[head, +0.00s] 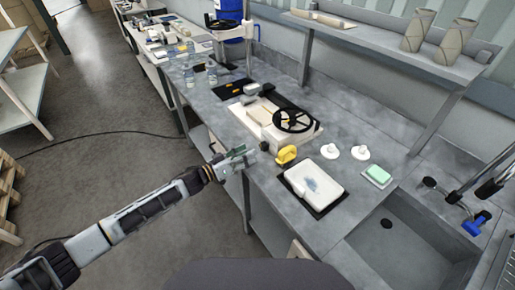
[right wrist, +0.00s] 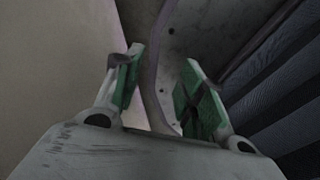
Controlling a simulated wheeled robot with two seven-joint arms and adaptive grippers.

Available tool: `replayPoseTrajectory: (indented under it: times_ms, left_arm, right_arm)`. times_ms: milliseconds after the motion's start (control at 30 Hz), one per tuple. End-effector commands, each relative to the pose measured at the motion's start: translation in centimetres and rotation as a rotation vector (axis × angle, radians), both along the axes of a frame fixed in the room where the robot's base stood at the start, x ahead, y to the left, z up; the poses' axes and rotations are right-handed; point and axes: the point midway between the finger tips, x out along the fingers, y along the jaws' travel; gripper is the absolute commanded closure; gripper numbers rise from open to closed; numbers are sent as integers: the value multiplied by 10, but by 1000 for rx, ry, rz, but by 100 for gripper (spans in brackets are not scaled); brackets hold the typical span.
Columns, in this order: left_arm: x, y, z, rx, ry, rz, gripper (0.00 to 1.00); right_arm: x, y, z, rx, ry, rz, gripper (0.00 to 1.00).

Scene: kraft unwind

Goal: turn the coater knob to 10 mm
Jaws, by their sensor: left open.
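A pale machine block (head: 258,120) with a black spoked handwheel (head: 295,120) sits on the grey counter and looks like the coater. My left gripper (head: 238,157) is open, with green pads, at the counter's front edge. It is left of a yellow object (head: 286,155) and in front of the machine, apart from the handwheel. My right gripper (right wrist: 160,85) shows only in the right wrist view. Its green-padded fingers are apart, with no held object visible between them.
A white tray-like block (head: 314,183) on a dark mat, two white pieces (head: 360,153) and a green sponge (head: 378,175) lie to the right. A shelf (head: 390,45) overhangs the back. Bottles (head: 212,72) stand farther left.

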Motion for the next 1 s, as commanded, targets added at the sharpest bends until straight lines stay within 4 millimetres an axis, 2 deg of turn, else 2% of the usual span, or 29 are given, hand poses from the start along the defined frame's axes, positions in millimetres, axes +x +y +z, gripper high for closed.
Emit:
replayPoseTrajectory:
  times_ms: [500,1000]
  left_arm:
    - [28,-37,1,-1,0,1,43]
    - [33,-44,0,0,1,1,43]
  right_arm:
    - [0,3,3,3,0,-1,60]
    - [0,-3,4,-3,0,2,60]
